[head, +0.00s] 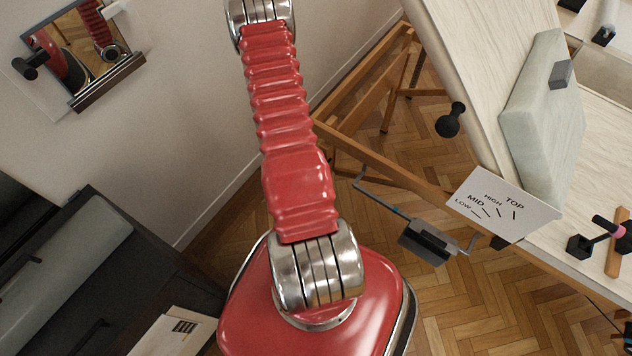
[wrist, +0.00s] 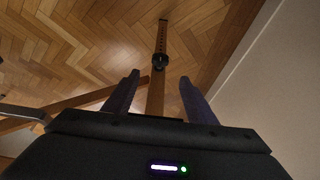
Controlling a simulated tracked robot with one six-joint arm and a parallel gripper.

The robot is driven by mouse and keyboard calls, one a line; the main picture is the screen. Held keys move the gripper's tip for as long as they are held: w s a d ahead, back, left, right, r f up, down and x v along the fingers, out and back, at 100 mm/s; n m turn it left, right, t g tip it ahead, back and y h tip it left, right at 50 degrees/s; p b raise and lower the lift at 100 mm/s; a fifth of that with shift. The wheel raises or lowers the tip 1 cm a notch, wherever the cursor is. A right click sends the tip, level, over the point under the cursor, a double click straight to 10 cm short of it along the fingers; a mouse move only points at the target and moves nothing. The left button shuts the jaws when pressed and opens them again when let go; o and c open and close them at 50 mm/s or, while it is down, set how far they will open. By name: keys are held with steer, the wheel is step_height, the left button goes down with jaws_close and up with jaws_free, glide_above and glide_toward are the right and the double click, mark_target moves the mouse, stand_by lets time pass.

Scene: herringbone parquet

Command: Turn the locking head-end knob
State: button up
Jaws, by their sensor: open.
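In the wrist view my gripper (wrist: 158,82) is open, with two dark fingers apart and nothing between them. Beyond the fingertips, a black knob (wrist: 159,60) sits on a wooden strut (wrist: 163,38) with a row of dark holes. The knob is apart from the fingers and lies roughly in line with the gap. In the head view a black round knob (head: 450,120) stands out beside the edge of the tilted pale panel (head: 470,70). I cannot tell whether both views show the same knob. My gripper is out of the head view.
A card marked LOW, MID, HIGH, TOP (head: 503,203) is at the wooden frame (head: 390,177). A grey metal bracket (head: 428,242) juts out below it. A pale green cushion (head: 540,120) lies on the panel. A dark cabinet (head: 130,270) and a wall mirror (head: 80,45) are left.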

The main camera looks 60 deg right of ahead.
steer(key=shift+f, duration=0.1)
steer(key=shift+x, duration=6.8)
steer(key=shift+c, duration=0.6)
steer(key=c, duration=0.9)
steer(key=shift+d, duration=0.1)
